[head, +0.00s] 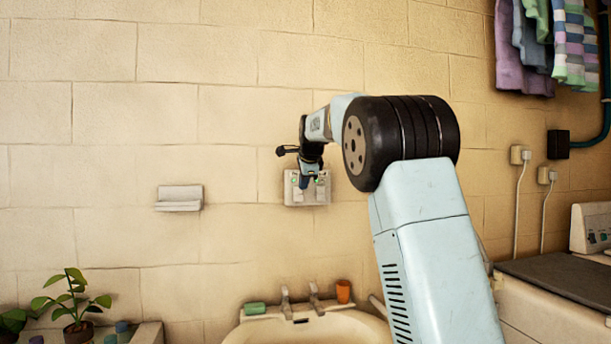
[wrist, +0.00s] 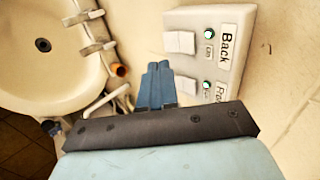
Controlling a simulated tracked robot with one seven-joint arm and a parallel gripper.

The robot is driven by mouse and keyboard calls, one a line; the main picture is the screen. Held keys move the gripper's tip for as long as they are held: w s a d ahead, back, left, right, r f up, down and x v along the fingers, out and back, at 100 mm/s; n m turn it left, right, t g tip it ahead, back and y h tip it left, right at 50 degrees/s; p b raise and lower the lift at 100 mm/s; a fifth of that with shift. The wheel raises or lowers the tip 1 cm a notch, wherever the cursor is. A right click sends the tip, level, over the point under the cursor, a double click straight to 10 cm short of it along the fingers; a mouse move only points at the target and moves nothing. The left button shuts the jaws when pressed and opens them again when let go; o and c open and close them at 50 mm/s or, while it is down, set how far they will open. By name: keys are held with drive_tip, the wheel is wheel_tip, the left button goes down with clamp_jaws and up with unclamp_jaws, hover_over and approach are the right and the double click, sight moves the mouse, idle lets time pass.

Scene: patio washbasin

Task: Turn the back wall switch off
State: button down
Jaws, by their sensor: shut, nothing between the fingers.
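A pale switch plate (head: 290,181) is on the tiled wall, partly covered by my gripper in the head view. In the wrist view the plate (wrist: 194,64) carries two white rockers with a green light beside each. The rocker (wrist: 180,42) beside the "Back" label (wrist: 227,46) has its green light (wrist: 208,35) lit. The other rocker (wrist: 186,85) has a label partly hidden, and its light is also green. My gripper (head: 308,184) is in front of the plate, its fingers (wrist: 158,66) shut and empty, beside the rockers; contact cannot be told.
A washbasin (head: 255,332) with taps stands below, with an orange cup (head: 343,291) and a green item (head: 255,308) on its rim. A soap dish (head: 180,198) is on the wall to the left. Towels (head: 510,50) hang at upper right; plants (head: 75,300) stand at lower left.

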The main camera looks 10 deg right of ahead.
sight(299, 197)
drive_tip(key=x, duration=0.5)
drive_tip(key=shift+w+r, duration=0.2)
drive_tip(key=shift+w, duration=0.2)
drive_tip(key=shift+w+f, duration=0.35)
drive_tip(key=shift+w, duration=0.5)
drive_tip(key=shift+a, duration=0.2)
drive_tip(key=shift+d+f, duration=0.1)
drive_tip(key=shift+d, duration=0.2)
drive_tip(key=shift+r, duration=0.25)
